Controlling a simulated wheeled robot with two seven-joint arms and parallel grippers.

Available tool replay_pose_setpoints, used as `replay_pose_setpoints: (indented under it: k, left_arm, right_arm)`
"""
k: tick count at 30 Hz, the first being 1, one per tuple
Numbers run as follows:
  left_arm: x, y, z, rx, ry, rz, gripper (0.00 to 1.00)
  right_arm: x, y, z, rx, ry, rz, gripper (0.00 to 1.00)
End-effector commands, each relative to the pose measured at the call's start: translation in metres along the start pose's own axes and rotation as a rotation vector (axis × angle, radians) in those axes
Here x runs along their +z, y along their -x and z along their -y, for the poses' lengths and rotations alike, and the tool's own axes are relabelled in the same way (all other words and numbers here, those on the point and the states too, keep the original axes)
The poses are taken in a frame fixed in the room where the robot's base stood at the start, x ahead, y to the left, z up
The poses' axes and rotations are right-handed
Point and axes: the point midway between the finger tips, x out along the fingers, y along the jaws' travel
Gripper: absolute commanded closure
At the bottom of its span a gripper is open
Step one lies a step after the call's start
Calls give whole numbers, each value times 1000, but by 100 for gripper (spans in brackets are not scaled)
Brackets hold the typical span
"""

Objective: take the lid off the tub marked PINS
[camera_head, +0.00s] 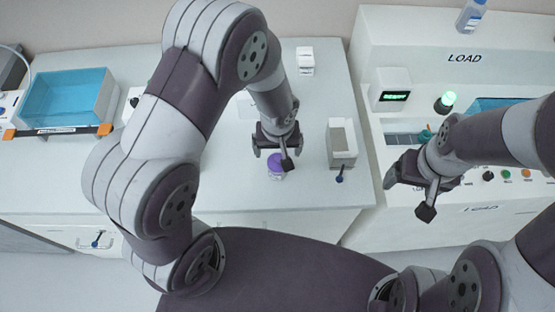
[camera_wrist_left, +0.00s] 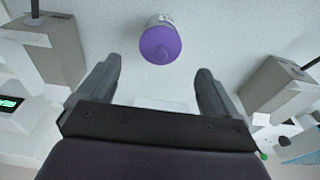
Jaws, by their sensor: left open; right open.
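A small tub with a purple lid (camera_head: 275,167) stands on the white counter, partly hidden by my left gripper in the head view. In the left wrist view its round purple lid (camera_wrist_left: 160,44) sits on the pale tub body (camera_wrist_left: 160,19). Any writing on the tub is too small to read. My left gripper (camera_head: 272,155) is open and empty, close to the tub; in the left wrist view the lid lies beyond the fingertips, roughly centred between them. My right gripper (camera_head: 408,196) is open and empty, in front of the right-hand LOAD station.
A grey open-topped box (camera_head: 342,147) stands right of the tub, and a small white device (camera_head: 305,60) behind it. A blue bath (camera_head: 68,96) is at the left. The LOAD station (camera_head: 480,57) has a green display (camera_head: 394,97) and lamp.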

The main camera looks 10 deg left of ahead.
Motion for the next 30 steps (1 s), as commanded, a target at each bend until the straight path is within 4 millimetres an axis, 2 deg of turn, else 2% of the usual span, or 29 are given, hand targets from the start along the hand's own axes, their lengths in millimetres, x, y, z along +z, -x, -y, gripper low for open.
replay_pose_setpoints:
  k: [6,9,14,15,20,21,30]
  left_arm:
    - [7,-40,1,-1,-2,4,7]
    - [6,-47,1,1,0,3,7]
    - [6,-47,1,1,-1,2,7]
    - [6,-47,1,1,-1,2,10]
    - [6,-47,1,1,-1,2,62]
    - [6,-47,1,1,-1,2,66]
    - [6,-47,1,1,-1,2,66]
  right_arm:
    - [0,0,0,0,0,0,17]
    - [0,0,0,0,0,0,17]
    - [0,0,0,0,0,0,17]
    - [0,0,0,0,0,0,17]
    - [0,0,0,0,0,0,17]
    - [0,0,0,0,0,0,17]
    - [0,0,0,0,0,0,17]
